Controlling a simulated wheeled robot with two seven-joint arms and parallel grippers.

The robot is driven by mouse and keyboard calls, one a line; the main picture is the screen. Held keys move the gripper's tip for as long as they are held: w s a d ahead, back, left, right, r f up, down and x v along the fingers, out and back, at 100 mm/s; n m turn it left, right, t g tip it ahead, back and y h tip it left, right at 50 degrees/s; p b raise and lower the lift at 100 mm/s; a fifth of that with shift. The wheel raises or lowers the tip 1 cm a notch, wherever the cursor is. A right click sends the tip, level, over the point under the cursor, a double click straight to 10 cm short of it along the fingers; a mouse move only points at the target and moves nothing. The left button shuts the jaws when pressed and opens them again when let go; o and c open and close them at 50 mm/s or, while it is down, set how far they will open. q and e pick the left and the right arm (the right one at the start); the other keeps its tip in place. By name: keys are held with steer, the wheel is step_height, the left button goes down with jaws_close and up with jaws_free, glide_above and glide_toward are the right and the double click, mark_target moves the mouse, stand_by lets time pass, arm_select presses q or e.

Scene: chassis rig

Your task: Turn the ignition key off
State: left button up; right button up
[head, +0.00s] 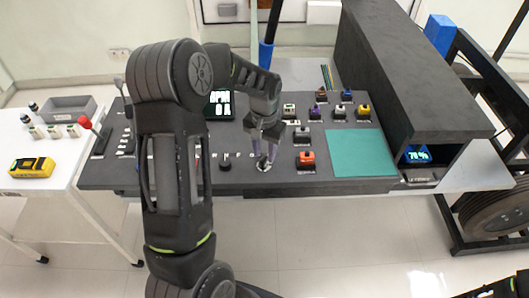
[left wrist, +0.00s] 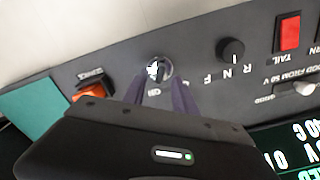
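The ignition key (left wrist: 158,69) sits in a round silver switch on the dark console's sloped front. In the head view the switch (head: 263,166) is partly hidden by my left gripper (head: 264,153). My left gripper reaches down over it with its fingers apart. In the left wrist view the two purple-grey fingers (left wrist: 159,88) point at the switch, one tip on each side just short of it, with nothing held between them. I cannot tell which position the key points to.
A black selector knob (left wrist: 231,50) is beside the key switch. An orange button (head: 305,160) and a green mat (head: 358,153) are to its right. Several small buttons and a screen (head: 219,104) lie behind. A white side table (head: 40,170) holds a yellow meter (head: 32,167).

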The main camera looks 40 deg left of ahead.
arm_select(q)
steer(key=shift+f, duration=0.8)
jaws_close()
